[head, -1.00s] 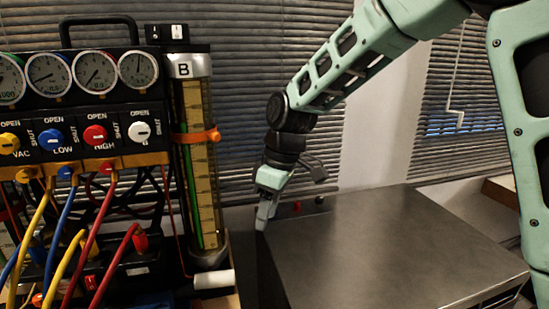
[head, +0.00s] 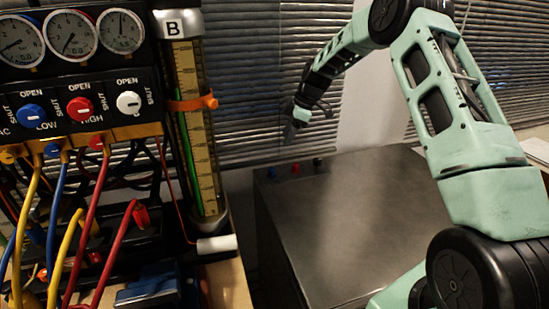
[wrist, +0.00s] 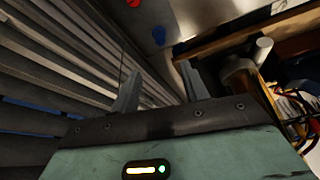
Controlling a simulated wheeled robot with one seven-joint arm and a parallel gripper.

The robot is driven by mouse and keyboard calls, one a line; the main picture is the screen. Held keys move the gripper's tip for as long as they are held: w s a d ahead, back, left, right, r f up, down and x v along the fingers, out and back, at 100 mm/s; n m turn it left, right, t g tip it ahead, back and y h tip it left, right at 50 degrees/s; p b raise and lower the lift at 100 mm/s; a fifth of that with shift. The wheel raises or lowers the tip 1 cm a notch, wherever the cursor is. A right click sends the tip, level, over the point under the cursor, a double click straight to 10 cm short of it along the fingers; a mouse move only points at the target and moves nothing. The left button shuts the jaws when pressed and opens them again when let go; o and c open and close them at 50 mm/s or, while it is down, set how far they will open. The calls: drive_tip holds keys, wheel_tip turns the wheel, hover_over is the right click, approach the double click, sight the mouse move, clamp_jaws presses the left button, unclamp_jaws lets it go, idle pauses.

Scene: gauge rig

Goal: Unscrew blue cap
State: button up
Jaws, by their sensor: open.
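A small blue cap (head: 271,173) stands at the back left corner of the grey metal box (head: 350,225). A red cap (head: 295,168) and a dark cap (head: 318,163) stand to its right. My gripper (head: 290,132) is raised above and behind the caps, in front of the blinds, apart from them. In the wrist view my gripper (wrist: 160,88) has its two fingers spread with nothing between them. The blue cap (wrist: 158,36) shows beyond the fingertips there, with the red cap (wrist: 134,3) at the top edge.
A gauge manifold with a blue knob (head: 32,114), a red knob (head: 79,108) and hoses stands at the left. A tall charging cylinder (head: 196,130) stands between it and the box. Window blinds (head: 265,80) are close behind my gripper. The box top is otherwise clear.

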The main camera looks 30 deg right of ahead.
sight(271, 168)
drive_tip(key=p+x, duration=0.3)
drive_tip(key=x, duration=1)
drive_tip(key=shift+f, duration=0.25)
clamp_jaws()
